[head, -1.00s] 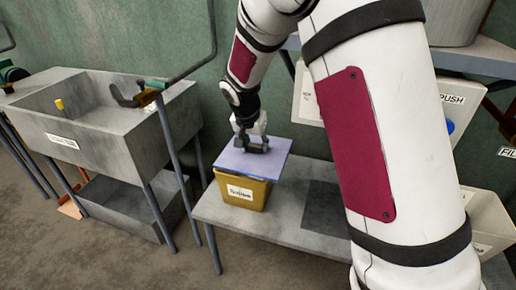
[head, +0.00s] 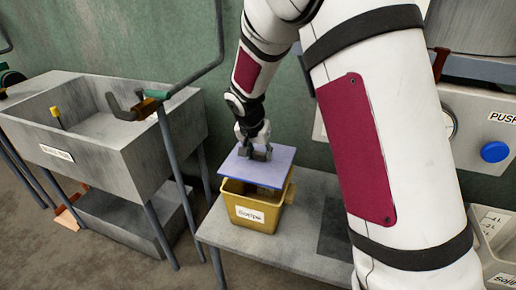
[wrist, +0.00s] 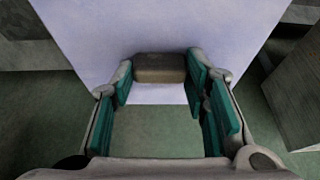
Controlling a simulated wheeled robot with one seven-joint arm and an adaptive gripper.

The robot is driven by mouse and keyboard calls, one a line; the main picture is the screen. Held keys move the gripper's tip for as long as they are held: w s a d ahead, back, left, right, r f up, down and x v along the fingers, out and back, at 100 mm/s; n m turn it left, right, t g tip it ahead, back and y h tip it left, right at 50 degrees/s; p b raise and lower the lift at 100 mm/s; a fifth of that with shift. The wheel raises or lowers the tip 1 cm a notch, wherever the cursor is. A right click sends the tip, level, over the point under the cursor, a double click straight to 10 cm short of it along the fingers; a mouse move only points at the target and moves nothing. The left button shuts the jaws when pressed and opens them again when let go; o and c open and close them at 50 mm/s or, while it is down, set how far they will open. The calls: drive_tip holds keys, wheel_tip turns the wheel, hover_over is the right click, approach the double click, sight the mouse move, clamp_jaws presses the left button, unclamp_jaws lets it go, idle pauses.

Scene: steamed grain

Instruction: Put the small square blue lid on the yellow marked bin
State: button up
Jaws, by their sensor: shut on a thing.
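The square blue lid (head: 262,172) is above the yellow bin (head: 258,220), which has a white label on its front. Dark bin interior shows under the lid's front edge, so the lid is not flush on the rim. The lid looks slightly tilted and shifted toward the bin's left; part of the right rim is uncovered. My gripper (head: 258,153) is over the lid's middle. In the wrist view the lid (wrist: 150,30) fills the top, and my gripper (wrist: 160,78) is shut on its brown handle (wrist: 160,67). The back rim is hidden.
The bin stands on the left end of a grey table (head: 300,235). A grey sink (head: 110,150) with a bent pipe (head: 205,75) is to the left. A machine with a blue button (head: 495,151) is at right. My arm hides part of the table.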

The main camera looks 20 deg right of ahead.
sight(258, 162)
wheel_tip(258, 162, down, 4)
drive_tip(key=shift+f+b, duration=0.1)
drive_tip(key=shift+b, duration=1)
drive_tip(key=shift+f+b, duration=0.65)
drive_tip(key=shift+b, duration=0.05)
drive_tip(key=shift+s+f+b, duration=0.1)
drive_tip(key=shift+f+b, duration=0.5)
drive_tip(key=shift+b, duration=0.25)
drive_tip(key=o, duration=1.4)
drive_tip(key=shift+o, duration=0.2)
